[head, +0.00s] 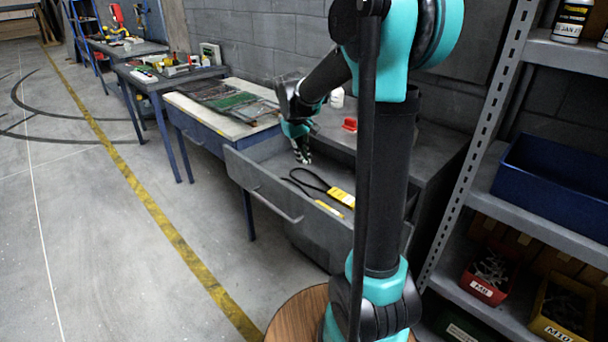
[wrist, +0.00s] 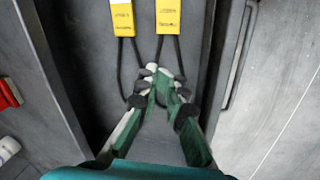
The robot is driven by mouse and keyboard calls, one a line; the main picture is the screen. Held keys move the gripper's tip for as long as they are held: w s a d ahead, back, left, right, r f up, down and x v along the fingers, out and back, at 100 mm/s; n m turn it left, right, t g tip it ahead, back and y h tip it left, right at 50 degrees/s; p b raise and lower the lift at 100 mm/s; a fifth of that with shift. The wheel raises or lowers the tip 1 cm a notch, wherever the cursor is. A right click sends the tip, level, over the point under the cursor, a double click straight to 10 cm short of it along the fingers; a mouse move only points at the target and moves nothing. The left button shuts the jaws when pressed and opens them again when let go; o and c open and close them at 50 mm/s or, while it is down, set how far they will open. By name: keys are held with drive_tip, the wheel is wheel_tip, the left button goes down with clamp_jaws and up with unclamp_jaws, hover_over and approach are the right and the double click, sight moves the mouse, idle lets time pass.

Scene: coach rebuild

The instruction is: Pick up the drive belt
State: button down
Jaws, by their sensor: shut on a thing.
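The drive belt is a thin black loop (head: 308,182) with yellow labels, lying in the open grey drawer (head: 262,188). In the wrist view two yellow labels, a left one (wrist: 122,18) and a right one (wrist: 168,16), show at the top, with black strands running down toward my fingers. I cannot tell if both labels belong to one belt. My gripper (head: 302,156) is low in the drawer at the far end of the loop. In the wrist view my gripper (wrist: 163,78) is shut on the belt, and its fingers hide the gripped part.
The drawer walls stand close on both sides of my gripper. A red object (head: 350,124) and a white container (head: 337,98) stand on the worktop behind. A shelf rack with a blue bin (head: 555,185) is at the right. The floor at the left is clear.

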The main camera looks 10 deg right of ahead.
drive_tip(key=shift+r, duration=1.45)
drive_tip(key=shift+c, duration=2.3)
unclamp_jaws()
